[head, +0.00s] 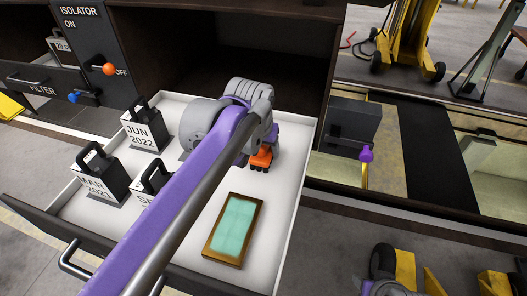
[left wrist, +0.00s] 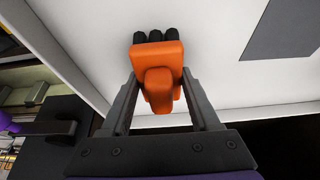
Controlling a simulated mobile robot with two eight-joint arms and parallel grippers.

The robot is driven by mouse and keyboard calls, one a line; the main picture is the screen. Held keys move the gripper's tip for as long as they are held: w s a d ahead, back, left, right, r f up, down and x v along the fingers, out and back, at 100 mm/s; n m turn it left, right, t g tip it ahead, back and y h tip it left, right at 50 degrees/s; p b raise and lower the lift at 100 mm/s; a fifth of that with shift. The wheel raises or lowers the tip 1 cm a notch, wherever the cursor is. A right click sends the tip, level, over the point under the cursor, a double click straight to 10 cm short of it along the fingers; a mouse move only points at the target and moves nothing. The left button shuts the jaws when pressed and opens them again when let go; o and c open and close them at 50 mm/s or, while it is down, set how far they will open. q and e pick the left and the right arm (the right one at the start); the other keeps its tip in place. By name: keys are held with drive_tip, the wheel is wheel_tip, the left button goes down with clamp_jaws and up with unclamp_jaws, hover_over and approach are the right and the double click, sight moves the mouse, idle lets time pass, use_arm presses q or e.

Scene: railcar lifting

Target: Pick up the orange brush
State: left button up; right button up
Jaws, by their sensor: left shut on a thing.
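The orange brush (head: 261,158) is an orange block with dark bristles at one end. It sits in the white drawer (head: 205,180), near the drawer's right wall. My left gripper (head: 262,146) reaches down over it from the left. In the left wrist view the brush (left wrist: 157,68) is between the two dark fingers of my left gripper (left wrist: 155,95), which is shut on its orange body. The bristles point away from the gripper. Whether the brush touches the drawer floor is unclear. My right gripper does not show clearly.
A framed green panel (head: 234,229) lies in the drawer's front right. Several black-and-white date blocks, including JUN 2022 (head: 144,131) and MAR 2021 (head: 101,180), stand on the left. The cabinet (head: 235,50) overhangs the drawer's back. A dark box (head: 354,122) is to the right.

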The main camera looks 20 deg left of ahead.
use_arm(q)
clamp_jaws()
wheel_tip(320, 180, up, 10)
drive_tip(key=shift+p, duration=0.4)
drive_tip(key=shift+o, duration=1.6)
unclamp_jaws()
drive_tip(key=c, duration=0.6)
